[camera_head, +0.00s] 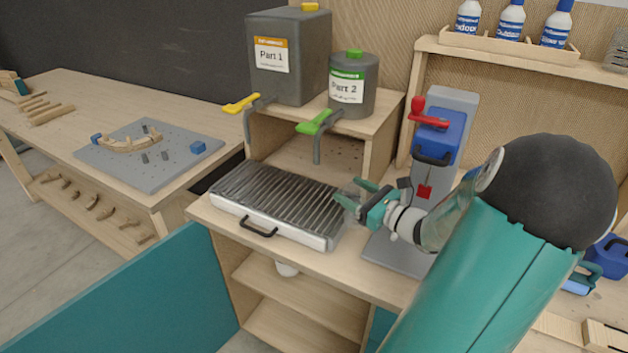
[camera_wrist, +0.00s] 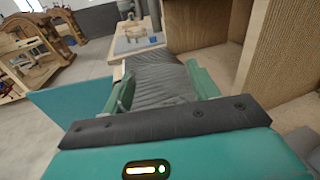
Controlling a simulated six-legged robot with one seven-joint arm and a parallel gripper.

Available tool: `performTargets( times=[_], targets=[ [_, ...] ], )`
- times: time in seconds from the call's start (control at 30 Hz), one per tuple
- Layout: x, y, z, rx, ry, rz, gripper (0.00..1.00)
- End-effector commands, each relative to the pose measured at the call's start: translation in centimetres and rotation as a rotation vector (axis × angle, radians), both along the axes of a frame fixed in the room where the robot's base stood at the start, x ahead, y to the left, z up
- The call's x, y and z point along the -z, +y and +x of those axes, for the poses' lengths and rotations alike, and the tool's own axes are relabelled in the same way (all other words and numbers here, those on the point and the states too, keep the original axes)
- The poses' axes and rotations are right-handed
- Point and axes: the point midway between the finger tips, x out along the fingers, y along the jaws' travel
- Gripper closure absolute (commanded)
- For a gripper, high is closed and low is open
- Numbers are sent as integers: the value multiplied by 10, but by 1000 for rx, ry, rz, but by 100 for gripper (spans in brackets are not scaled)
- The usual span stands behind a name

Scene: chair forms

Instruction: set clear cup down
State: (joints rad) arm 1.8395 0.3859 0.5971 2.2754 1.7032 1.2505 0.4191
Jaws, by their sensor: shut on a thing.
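My gripper (camera_head: 357,194) is at the right end of the ribbed grey tray, above the bench. It is shut on the clear cup (camera_head: 349,189), which is see-through and hard to make out. In the wrist view my gripper (camera_wrist: 163,88) shows its two green fingers apart, with the faint clear cup (camera_wrist: 158,94) between them. The ribbed tray (camera_wrist: 155,66) lies behind it there. I cannot tell whether the cup's base touches anything.
The ribbed tray with a white front (camera_head: 270,232) sits on the workbench. The Part 1 container (camera_head: 290,85) and Part 2 container (camera_head: 352,100) stand on a shelf behind. A blue press with a red handle (camera_head: 440,125) is close on the right. A teal panel (camera_head: 140,300) is at front left.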

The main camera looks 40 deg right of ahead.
Motion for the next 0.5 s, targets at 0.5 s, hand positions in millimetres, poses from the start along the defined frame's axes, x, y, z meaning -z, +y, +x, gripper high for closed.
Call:
performTargets(
  times=[0.5],
  targets=[
    [0, 1, 97, -1, -2, 1, 53]
  ],
)
